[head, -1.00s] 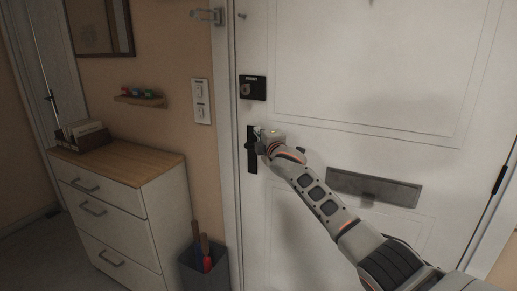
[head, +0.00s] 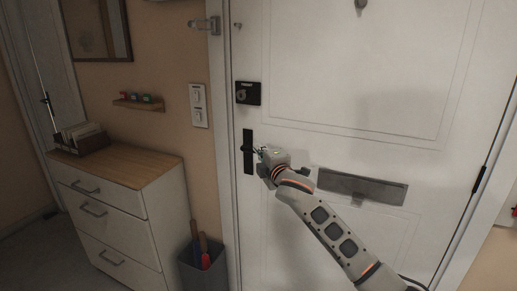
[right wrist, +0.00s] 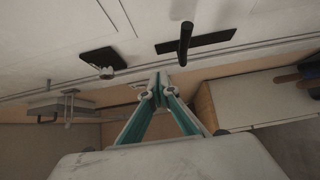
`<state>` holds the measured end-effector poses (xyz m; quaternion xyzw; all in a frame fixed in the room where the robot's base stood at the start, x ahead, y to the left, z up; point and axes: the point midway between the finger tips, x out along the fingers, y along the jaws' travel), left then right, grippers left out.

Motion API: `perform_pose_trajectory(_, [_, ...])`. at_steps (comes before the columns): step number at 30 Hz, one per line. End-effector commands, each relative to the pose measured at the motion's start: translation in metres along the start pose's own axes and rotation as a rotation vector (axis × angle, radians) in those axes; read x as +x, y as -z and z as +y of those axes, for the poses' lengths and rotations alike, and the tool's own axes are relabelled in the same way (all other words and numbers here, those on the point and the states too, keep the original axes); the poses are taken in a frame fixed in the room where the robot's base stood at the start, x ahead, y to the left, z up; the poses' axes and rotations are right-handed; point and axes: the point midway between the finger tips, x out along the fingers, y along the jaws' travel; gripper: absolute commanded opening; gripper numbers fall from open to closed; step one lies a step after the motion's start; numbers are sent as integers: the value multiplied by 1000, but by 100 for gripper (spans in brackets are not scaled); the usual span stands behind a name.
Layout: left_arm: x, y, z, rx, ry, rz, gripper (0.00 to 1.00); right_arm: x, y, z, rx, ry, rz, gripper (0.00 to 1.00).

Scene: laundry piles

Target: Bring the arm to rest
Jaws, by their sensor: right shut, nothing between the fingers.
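My right arm comes in from the lower right of the head view. Its gripper (head: 262,160) is close to the black door handle (head: 248,151), and in the picture it overlaps the handle's right side. In the right wrist view my right gripper (right wrist: 158,78) is shut with nothing between its fingers. There the handle (right wrist: 185,43) sticks out from its plate just above and right of the fingertips, apart from them. The white door (head: 365,75) looks closed in its frame. My left gripper is not in view.
A black lock plate (head: 247,93) is above the handle, and a grey letter slot (head: 362,187) is to its right. A drawer cabinet (head: 125,215) stands at the left, with a grey bin (head: 201,270) beside it. A small shelf (head: 138,104) and switches (head: 198,105) are on the wall.

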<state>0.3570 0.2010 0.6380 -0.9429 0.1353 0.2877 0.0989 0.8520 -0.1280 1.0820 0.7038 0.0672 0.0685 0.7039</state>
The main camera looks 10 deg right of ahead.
Motion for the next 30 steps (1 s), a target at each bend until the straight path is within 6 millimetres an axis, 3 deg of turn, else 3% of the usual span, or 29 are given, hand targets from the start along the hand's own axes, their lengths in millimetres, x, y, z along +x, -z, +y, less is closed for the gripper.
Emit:
perform_pose_trajectory(2, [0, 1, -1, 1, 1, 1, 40, -4, 0, -7, 10, 7, 1, 0])
perform_pose_trajectory(5, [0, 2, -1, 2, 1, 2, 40, -15, 2, -35, 60, 34, 7, 0])
perform_pose_trajectory(11, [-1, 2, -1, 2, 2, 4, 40, -67, 11, -142, 290, 140, 15, 0])
perform_pose_trajectory(15, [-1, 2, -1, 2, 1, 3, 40, -119, 16, -216, 476, 218, 0, 0])
perform_pose_trajectory(21, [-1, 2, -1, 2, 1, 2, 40, -206, 22, -305, 732, 323, -56, 0])
perform_pose_trajectory(30, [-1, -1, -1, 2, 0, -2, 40, -356, 25, -399, 1086, 452, -204, 0])
